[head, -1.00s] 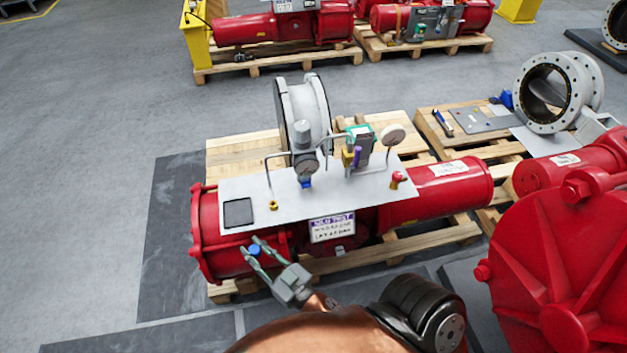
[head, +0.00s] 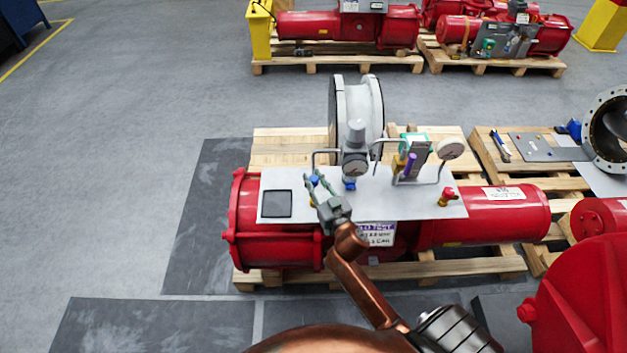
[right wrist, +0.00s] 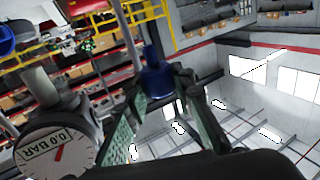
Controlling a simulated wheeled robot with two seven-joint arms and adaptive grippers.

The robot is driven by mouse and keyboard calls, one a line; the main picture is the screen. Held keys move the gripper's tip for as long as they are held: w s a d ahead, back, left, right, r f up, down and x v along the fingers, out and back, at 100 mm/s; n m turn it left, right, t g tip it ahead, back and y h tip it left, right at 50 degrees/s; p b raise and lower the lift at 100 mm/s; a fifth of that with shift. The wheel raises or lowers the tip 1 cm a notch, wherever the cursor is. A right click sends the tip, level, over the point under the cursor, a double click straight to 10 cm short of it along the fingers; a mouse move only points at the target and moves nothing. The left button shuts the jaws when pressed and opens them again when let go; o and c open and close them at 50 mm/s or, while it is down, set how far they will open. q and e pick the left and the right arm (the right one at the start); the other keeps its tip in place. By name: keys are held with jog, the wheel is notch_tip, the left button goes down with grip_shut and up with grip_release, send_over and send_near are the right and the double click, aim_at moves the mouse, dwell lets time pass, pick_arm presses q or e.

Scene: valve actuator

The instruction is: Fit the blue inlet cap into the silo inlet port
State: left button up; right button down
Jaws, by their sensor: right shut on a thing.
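The blue inlet cap (head: 314,180) is at the fingertips of my right gripper (head: 318,185), above the left part of the light panel (head: 290,212). In the right wrist view the dark blue cap (right wrist: 155,72) sits between the two fingers, and my right gripper (right wrist: 165,84) is shut on it. A thin grey bent tube (head: 326,151) comes down at the cap; it also shows in the right wrist view (right wrist: 130,40). The port at its lower end is hidden by cap and gripper, so I cannot tell whether they touch. My left gripper is not in view.
A round pressure gauge (head: 355,167) stands right of the gripper, close by in the right wrist view (right wrist: 58,150). A blue knob (head: 349,184) is below it. Floor is clear at left (head: 120,190).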

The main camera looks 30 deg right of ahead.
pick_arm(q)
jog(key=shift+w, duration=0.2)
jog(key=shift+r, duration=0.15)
pick_arm(e)
jog(key=shift+r+p, duration=0.1)
jog(key=shift+p, duration=0.2)
pick_arm(q)
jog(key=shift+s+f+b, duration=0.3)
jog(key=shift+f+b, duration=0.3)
jog(key=shift+b, duration=0.1)
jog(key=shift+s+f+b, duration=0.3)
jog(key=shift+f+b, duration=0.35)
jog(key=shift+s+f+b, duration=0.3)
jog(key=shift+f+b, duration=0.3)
jog(key=shift+b, duration=0.1)
pick_arm(e)
jog(key=shift+f, duration=3)
pick_arm(q)
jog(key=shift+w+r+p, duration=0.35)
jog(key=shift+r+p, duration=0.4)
jog(key=shift+p, duration=0.05)
pick_arm(e)
jog(key=shift+r, duration=0.1)
